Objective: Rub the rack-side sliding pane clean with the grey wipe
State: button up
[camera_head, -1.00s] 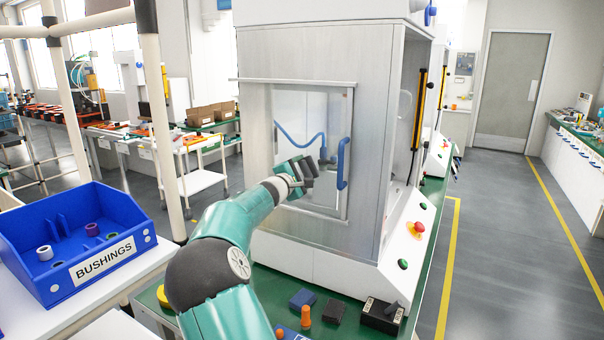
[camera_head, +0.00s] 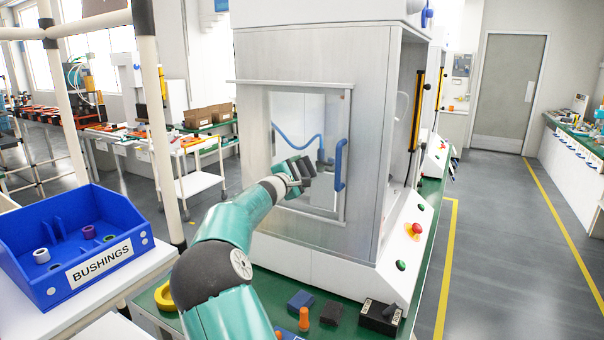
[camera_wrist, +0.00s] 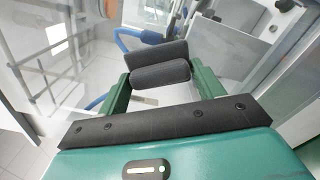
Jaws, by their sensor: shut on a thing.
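The grey wipe (camera_wrist: 160,65) is a dark grey, two-lobed folded pad. In the wrist view it sits between the two green fingers of my gripper (camera_wrist: 161,88), which is shut on it. In the head view my gripper (camera_head: 296,172) holds the wipe (camera_head: 305,166) at the lower middle of the press's front pane. The sliding pane (camera_head: 310,115) is clear, in a light metal frame, with a blue upright handle (camera_head: 340,165) on its right, just right of the wipe. I cannot tell whether the wipe touches the glass. No distinct dirt shows on the pane.
A blue BUSHINGS bin (camera_head: 50,285) stands at left beside a pale rack post (camera_head: 155,110). On the green bench below the press lie a blue block (camera_head: 301,299), an orange peg (camera_head: 304,319), a dark block (camera_head: 331,313) and a black box (camera_head: 380,317). The right-hand floor is clear.

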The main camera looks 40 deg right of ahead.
jog(key=w, duration=0.3)
jog(key=shift+a, duration=0.35)
jog(key=shift+s+d, duration=0.3)
jog(key=shift+s, duration=0.4)
jog(key=shift+s+d, duration=0.3)
jog(key=shift+s, duration=0.4)
jog(key=shift+s+d, duration=0.3)
jog(key=shift+s, duration=0.4)
jog(key=shift+w+v, duration=0.1)
jog(key=shift+v, duration=0.8)
jog(key=shift+w+v, duration=0.15)
jog(key=shift+v, duration=2.15)
jog(key=shift+w, duration=0.1)
jog(key=shift+v, duration=1.55)
